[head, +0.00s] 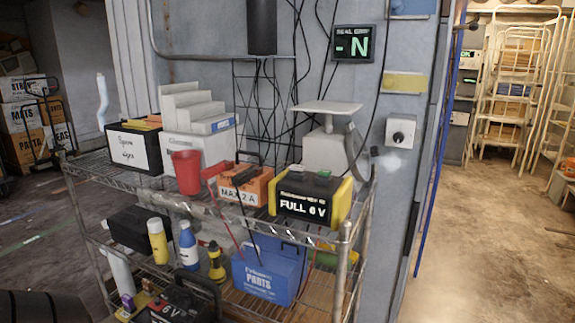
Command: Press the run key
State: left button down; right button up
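No key marked "run" can be made out in the head view. A white wall box (400,132) with a dark round knob or button is on the grey post right of the shelf; its marking is too small to read. A black display (354,44) above the shelf shows a green "-N"; its small heading is hard to read. Through the opening at right, a panel with a small lit green display (466,53) is on the far wall, its details too small to tell. Neither of my grippers can be made out.
A wire shelf (345,232) stands in front, holding a "FULL 6V" battery (303,196), an orange box (241,184), a red cup (186,172), a scale (326,142) and a blue parts box (268,274). Floor (485,235) at right is clear. Ladder-like racks (511,85) stand beyond.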

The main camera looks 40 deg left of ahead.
aim_at(322, 174)
jog(key=i+l+u, duration=0.1)
jog(key=i+u, duration=0.3)
jog(key=i+l+u, duration=0.2)
jog(key=u, duration=0.15)
jog(key=i, duration=0.1)
